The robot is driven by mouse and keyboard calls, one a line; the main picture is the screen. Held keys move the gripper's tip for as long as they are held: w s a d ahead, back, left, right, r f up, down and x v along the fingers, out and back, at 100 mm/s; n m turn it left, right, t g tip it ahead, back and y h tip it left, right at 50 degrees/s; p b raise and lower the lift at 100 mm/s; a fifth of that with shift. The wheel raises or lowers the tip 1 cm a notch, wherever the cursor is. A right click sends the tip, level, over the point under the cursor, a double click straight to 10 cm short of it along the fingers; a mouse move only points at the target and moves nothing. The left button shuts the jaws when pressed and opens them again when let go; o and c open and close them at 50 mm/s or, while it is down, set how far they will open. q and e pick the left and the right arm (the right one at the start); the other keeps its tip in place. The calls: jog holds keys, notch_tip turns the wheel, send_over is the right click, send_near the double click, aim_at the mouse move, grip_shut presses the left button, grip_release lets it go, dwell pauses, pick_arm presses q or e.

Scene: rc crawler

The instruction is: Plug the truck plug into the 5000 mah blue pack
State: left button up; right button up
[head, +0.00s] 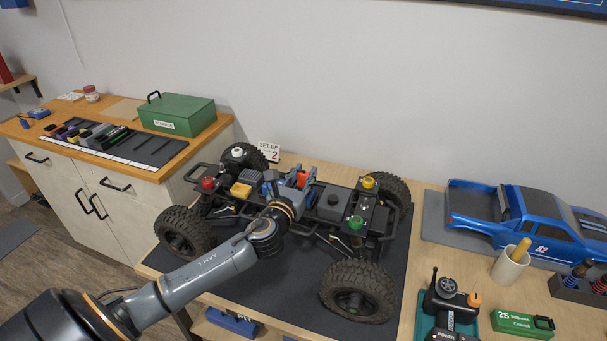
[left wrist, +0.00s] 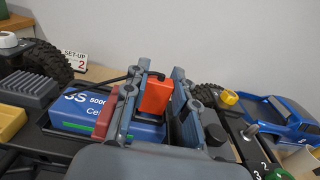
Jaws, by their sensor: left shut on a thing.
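The orange-red truck plug (left wrist: 155,95) is between the two grey fingers of my left gripper (left wrist: 160,73), which is shut on it. A thin dark lead runs left from near the fingertips. The blue pack (left wrist: 82,122), marked 3S 5000, lies in the truck chassis, left of and below the plug in the left wrist view. A red piece (left wrist: 106,117) shows beside the left finger, over the pack; I cannot tell what it is. In the head view my left gripper (head: 292,186) is over the truck's middle. Whether plug and pack touch is hidden. My right gripper is not in view.
The truck (head: 357,290) stands on a dark mat with its wheels around the chassis. A transmitter (head: 450,298), a cup (head: 509,268), a green 2S pack (head: 522,323) and a blue body shell (head: 525,220) are at the right. Another blue pack (head: 232,322) lies low in front.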

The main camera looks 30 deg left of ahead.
pick_arm(q)
jog(key=shift+f+b, duration=0.45)
jog(key=shift+f, duration=0.3)
jog(key=o, duration=0.9)
jog(key=shift+r, duration=0.1)
jog(key=v, duration=1.2)
